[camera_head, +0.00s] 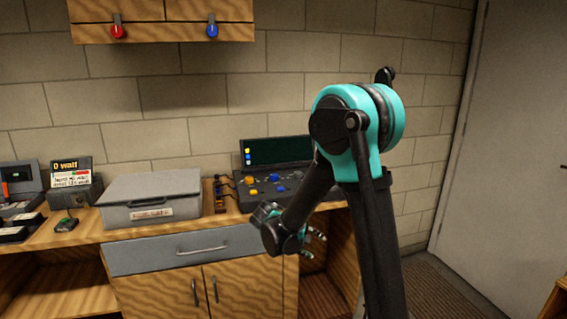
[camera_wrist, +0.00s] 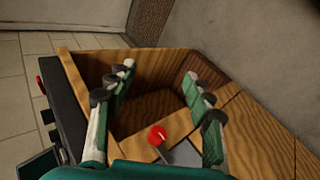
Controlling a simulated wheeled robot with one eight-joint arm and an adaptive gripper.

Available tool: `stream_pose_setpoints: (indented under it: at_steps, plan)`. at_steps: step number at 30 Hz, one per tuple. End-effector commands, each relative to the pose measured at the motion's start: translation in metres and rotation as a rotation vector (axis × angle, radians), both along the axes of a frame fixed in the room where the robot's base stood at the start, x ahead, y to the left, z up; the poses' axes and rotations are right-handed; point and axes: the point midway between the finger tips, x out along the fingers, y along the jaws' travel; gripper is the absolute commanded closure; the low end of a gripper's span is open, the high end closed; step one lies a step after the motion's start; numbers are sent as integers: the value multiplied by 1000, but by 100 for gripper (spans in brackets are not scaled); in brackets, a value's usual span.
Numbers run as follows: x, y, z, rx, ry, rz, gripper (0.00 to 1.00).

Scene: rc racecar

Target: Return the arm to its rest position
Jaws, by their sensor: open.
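My arm (camera_head: 366,130), teal and black, stands at the right of the head view, bent at a high elbow with its forearm sloping down to the left. My gripper (camera_head: 308,240) is in front of the right end of the wooden counter, partly hidden behind the wrist. In the wrist view my gripper (camera_wrist: 158,82) shows two fingers spread wide apart with nothing held between them. A small red ball (camera_wrist: 157,134) on a thin stem shows low between the fingers; I cannot tell whether it is near them.
A grey lidded box (camera_head: 150,188) and a dark console (camera_head: 275,177) with coloured knobs stand on the counter (camera_head: 115,234). Devices stand at far left. A wall cabinet (camera_head: 160,10) hangs above. A pale door (camera_head: 500,150) is at right. An open wooden compartment (camera_wrist: 165,103) lies beyond the fingers.

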Motion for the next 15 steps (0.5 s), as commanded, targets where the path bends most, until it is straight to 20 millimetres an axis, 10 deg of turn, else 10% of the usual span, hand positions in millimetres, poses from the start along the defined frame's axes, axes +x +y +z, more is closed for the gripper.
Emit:
stream_pose_setpoints:
  at_steps: [15]
  plan:
    - [-129, -89, -4, 504, -3, -192, 48]
